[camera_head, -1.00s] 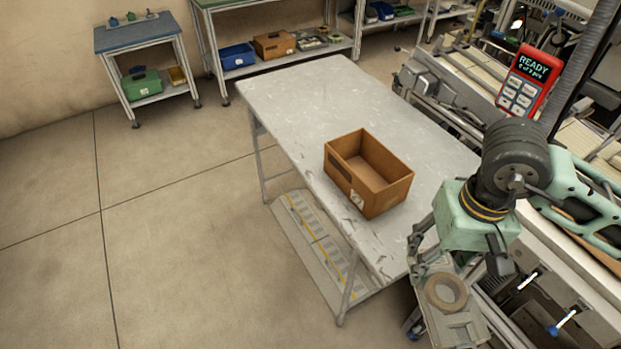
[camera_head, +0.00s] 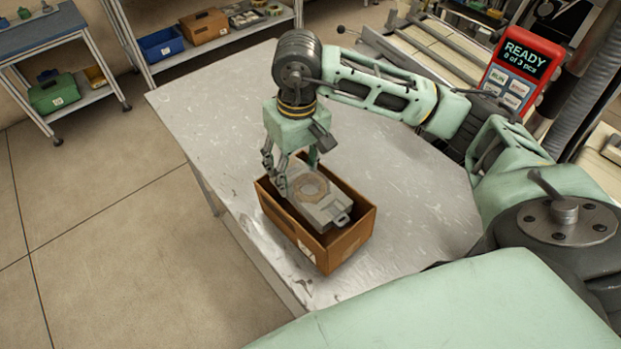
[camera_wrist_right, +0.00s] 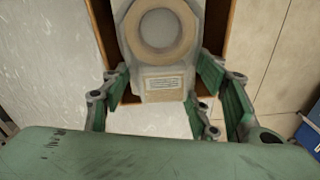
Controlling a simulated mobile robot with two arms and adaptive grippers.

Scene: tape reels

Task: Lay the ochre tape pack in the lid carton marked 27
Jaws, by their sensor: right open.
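The tape pack (camera_head: 325,210), a grey case with an ochre-tan ring on it, lies within the opening of the brown carton (camera_head: 345,250) on the table. Its tabbed end points to the near right; how deep it sits is hard to tell. The carton bears a pale label whose number I cannot read. My right gripper (camera_head: 292,182) is above the carton's far end, fingers down and open. In the right wrist view the pack (camera_wrist_right: 158,50) shows its ring and a printed label, with the open fingers (camera_wrist_right: 163,100) apart on either side. My left gripper is not in view.
The grey table (camera_head: 210,120) is clear around the carton. A shelf behind holds a blue bin (camera_head: 161,44) and another brown carton (camera_head: 204,26). A green box (camera_head: 54,92) stands on a side rack. A red READY panel (camera_head: 520,70) stands at the right.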

